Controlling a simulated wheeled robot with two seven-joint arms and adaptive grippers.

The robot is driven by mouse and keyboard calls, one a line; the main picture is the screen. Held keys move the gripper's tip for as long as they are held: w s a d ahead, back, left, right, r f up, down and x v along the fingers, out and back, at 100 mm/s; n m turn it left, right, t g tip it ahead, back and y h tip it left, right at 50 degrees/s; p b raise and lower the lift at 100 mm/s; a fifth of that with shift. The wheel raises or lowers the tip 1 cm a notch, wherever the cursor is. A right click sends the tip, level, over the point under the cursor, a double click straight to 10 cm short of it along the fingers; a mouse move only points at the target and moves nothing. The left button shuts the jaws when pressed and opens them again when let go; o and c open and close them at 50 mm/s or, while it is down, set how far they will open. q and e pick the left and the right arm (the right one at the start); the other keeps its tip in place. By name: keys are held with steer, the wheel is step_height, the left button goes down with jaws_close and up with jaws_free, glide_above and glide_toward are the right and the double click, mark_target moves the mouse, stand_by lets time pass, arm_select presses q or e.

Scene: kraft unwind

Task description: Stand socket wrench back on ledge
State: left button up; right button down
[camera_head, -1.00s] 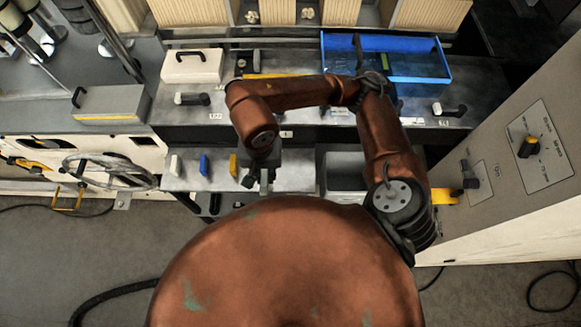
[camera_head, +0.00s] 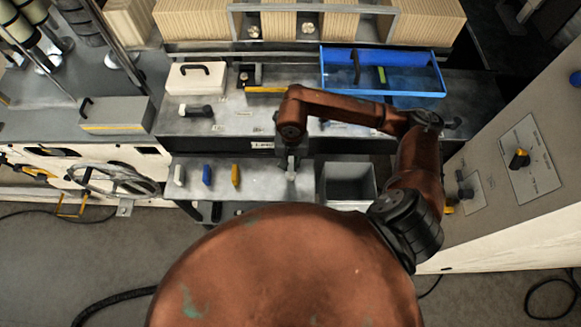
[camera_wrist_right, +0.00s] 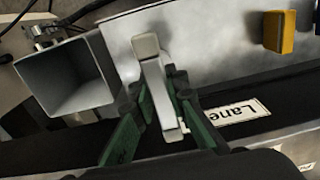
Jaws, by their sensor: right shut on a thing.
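My right gripper (camera_head: 291,158) is above the lower grey ledge (camera_head: 262,197). In the right wrist view its green-padded fingers (camera_wrist_right: 160,88) are shut on a pale grey bar-shaped tool (camera_wrist_right: 147,46), which I take to be the socket wrench. Its pale end (camera_head: 291,175) shows below the gripper in the head view. I cannot tell whether it touches the ledge. A white block (camera_head: 179,175), a blue block (camera_head: 207,174) and a yellow block (camera_head: 235,176) stand in a row on the ledge, left of the gripper. My left gripper is not in view.
An open grey bin (camera_head: 348,197) is right of the ledge. A "Lane" label (camera_wrist_right: 240,112) is on the dark face behind it. The upper counter (camera_head: 225,125) holds a white case (camera_head: 196,77) and a blue tray (camera_head: 418,87). A control panel (camera_head: 530,160) stands at right.

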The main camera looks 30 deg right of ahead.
step_height(320, 180, down, 3)
steer(key=shift+r+p, duration=0.1)
steer(key=shift+p, duration=0.45)
steer(key=shift+f, duration=0.2)
steer(key=c, duration=1.9)
jaws_free()
steer(key=shift+r, duration=0.2)
step_height(320, 180, up, 12)
steer(key=b, duration=0.2)
steer(key=shift+s+d+b, duration=0.1)
steer(key=shift+b, duration=0.2)
